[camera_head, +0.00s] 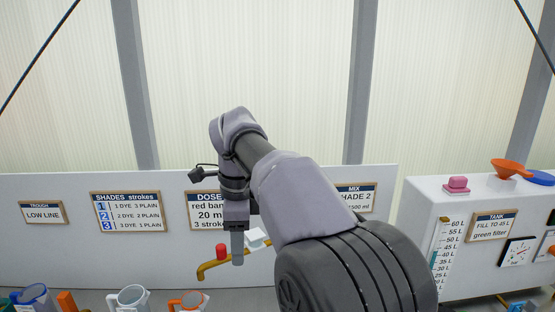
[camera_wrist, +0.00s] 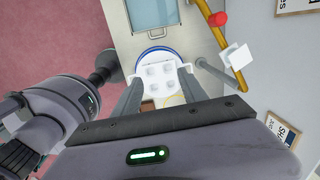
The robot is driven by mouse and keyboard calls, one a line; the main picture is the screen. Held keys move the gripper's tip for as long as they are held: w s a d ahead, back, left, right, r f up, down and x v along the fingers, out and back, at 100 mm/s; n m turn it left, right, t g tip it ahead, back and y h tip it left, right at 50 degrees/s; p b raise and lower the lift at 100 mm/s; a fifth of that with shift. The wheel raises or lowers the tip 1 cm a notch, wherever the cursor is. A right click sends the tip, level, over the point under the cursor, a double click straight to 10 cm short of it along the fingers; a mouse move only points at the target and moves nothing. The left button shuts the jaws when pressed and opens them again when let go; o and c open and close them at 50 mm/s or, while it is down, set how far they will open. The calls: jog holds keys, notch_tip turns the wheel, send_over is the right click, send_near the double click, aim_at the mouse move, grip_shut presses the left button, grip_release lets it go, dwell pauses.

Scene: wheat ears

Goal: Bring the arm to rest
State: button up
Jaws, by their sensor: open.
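My arm reaches forward in the head view and bends down at the wrist. My gripper (camera_head: 237,257) points down in front of the white panel, beside the brass pipe. In the wrist view the two grey fingers of my gripper (camera_wrist: 160,77) are apart, with nothing held between them. Beyond and below them is a round blue-rimmed thing (camera_wrist: 154,50) with a white bumpy surface; I cannot tell what it is. Part of it is hidden by the fingers and the gripper body.
A brass pipe (camera_head: 208,269) with a red knob (camera_head: 221,252) and a white square knob (camera_head: 257,238) is close to my gripper. Jugs (camera_head: 131,298) stand along the front bottom. A white tank (camera_head: 420,215) with an orange funnel (camera_head: 508,168) stands right. Above the panel is free room.

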jog(key=s+d+f+n+t+b, duration=0.1)
jog(key=s+d+f+n+b, duration=0.3)
jog(key=s+f+b, duration=0.5)
jog(key=s+d+f+n+t+y+b, duration=0.1)
jog(key=s+d+f+n+b, duration=0.3)
jog(key=f, duration=1.2)
jog(key=s+d+f+n+t+b, duration=0.3)
jog(key=s+d+f+b, duration=0.7)
jog(key=s+b, duration=0.5)
notch_tip(320, 180, down, 2)
jog(key=n+b, duration=0.1)
jog(key=b, duration=0.1)
jog(key=shift+s+d+f+b, duration=0.15)
jog(key=shift+s+d+b, duration=0.05)
jog(key=shift+s+b, duration=0.15)
